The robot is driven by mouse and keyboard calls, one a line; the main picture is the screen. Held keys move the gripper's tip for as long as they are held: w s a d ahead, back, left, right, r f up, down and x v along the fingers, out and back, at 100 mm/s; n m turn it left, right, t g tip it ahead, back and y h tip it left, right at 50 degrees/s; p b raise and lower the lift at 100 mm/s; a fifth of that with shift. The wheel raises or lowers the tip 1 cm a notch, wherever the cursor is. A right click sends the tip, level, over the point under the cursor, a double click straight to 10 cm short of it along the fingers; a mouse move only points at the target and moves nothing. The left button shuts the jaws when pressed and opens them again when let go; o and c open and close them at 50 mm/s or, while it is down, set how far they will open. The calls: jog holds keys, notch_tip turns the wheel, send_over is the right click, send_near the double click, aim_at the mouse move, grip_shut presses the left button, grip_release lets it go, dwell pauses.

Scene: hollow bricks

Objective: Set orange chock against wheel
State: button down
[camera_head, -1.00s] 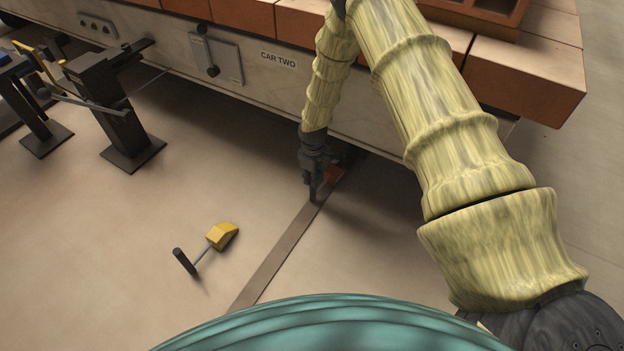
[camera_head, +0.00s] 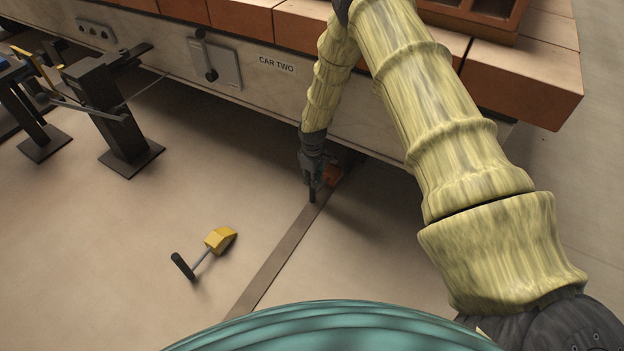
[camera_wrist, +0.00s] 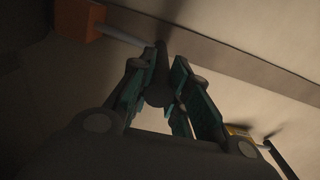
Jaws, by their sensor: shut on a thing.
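The orange chock (camera_head: 333,174) is low beside the rail strip at the car's lower edge, partly in shadow. In the wrist view the orange chock (camera_wrist: 76,20) is at the upper left, with a grey rod leading to a dark handle (camera_wrist: 158,60). My gripper (camera_head: 312,188) is shut on that handle; its fingers (camera_wrist: 160,95) close around it in the wrist view. The wheel is not clear under the shadowed car, so I cannot tell whether the chock touches it.
A yellow chock (camera_head: 221,239) with a dark handle lies on the open floor to the left. The metal rail strip (camera_head: 275,258) runs under the car marked CAR TWO (camera_head: 276,65). A black stand (camera_head: 122,125) is at the left. Bricks sit on the car.

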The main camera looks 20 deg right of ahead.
jog(key=shift+w+d, duration=0.1)
jog(key=shift+w, duration=0.05)
dwell(0.8)
jog(key=c, duration=1.4)
grip_release()
jog(key=shift+f, duration=0.1)
jog(key=shift+c, duration=1.2)
jog(key=shift+p, duration=0.3)
